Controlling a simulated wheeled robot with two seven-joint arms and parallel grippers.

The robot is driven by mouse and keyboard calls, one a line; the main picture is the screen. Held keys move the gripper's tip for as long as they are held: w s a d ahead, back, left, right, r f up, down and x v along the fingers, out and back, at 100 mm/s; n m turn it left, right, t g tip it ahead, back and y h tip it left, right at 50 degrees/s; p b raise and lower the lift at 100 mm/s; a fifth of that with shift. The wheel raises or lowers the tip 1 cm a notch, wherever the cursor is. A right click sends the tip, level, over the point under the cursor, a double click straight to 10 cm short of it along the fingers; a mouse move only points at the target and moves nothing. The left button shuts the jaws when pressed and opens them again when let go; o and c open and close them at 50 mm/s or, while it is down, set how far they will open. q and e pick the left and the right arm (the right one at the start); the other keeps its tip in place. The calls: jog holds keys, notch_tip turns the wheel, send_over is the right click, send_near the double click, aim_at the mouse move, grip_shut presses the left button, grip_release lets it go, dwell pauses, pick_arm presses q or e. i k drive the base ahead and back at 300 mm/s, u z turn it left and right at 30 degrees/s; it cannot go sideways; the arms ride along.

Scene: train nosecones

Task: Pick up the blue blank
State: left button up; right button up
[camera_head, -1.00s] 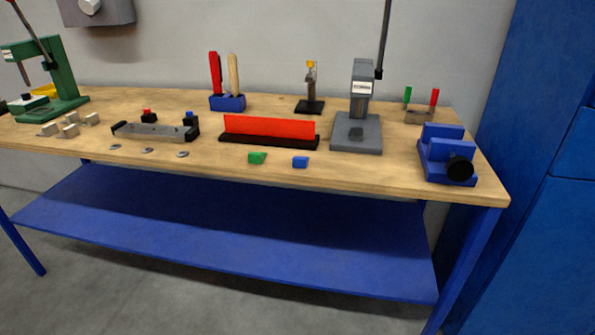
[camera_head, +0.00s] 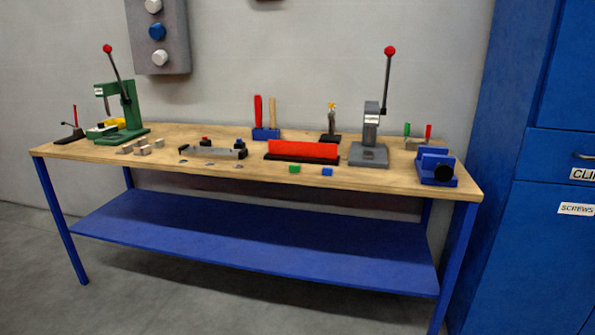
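The blue blank (camera_head: 327,172) is a small blue block lying on the wooden tabletop near the front edge, right of centre in the head view. A similar green block (camera_head: 295,169) lies just to its left, with a small gap between them. Neither of my grippers is in view, and nothing touches the blue blank.
The workbench (camera_head: 215,172) has a blue lower shelf (camera_head: 250,240). Behind the blanks is a red bar on a black base (camera_head: 303,150). A grey press (camera_head: 369,150) and blue vise (camera_head: 436,168) stand to the right, a green press (camera_head: 125,115) at left. Blue cabinets (camera_head: 545,200) stand at right.

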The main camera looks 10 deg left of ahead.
aim_at(326, 171)
jog(key=u, duration=0.7)
jog(key=i, duration=0.9)
jog(key=u, duration=0.4)
